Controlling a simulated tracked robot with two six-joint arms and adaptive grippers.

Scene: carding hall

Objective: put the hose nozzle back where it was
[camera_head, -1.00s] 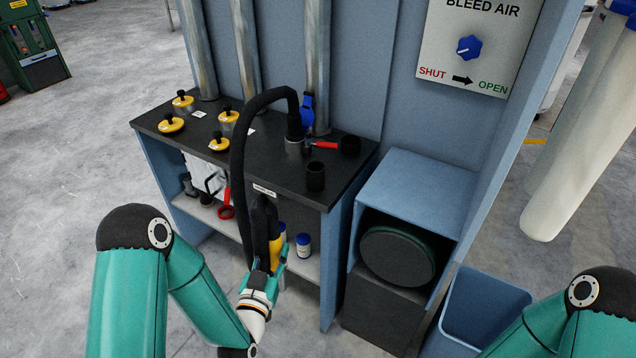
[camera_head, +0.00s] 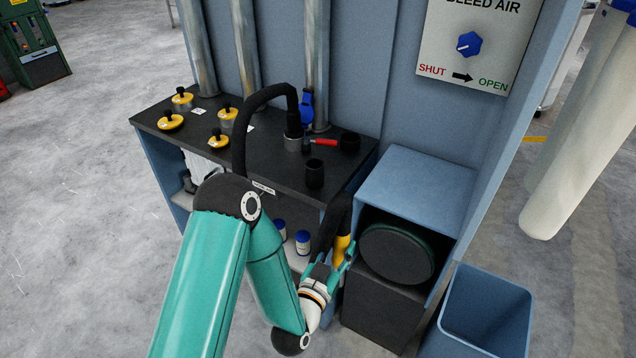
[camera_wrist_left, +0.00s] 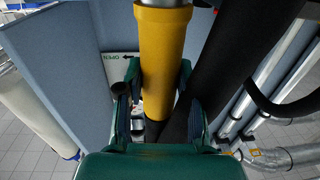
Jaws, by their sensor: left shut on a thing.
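My left gripper (camera_head: 332,270) is shut on the hose nozzle, around its yellow sleeve (camera_head: 342,248). It holds the nozzle in front of the bench, between the bench's right end and the dark round opening. In the left wrist view the yellow sleeve (camera_wrist_left: 163,50) stands between the fingers, with a black hose beside it. The black hose (camera_head: 268,92) arches from a fitting on the bench and passes behind my left arm. An open black cup (camera_head: 314,173) stands on the bench's front right. Another black cup-like piece (camera_head: 350,142) lies behind it. My right gripper is out of view.
The dark bench top (camera_head: 265,165) carries several yellow-collared caps and a red-handled tool (camera_head: 321,142). Metal pipes rise behind it. A blue housing (camera_head: 415,190) and an open blue bin (camera_head: 487,310) stand to the right. Blue-capped jars (camera_head: 303,242) sit on the lower shelf.

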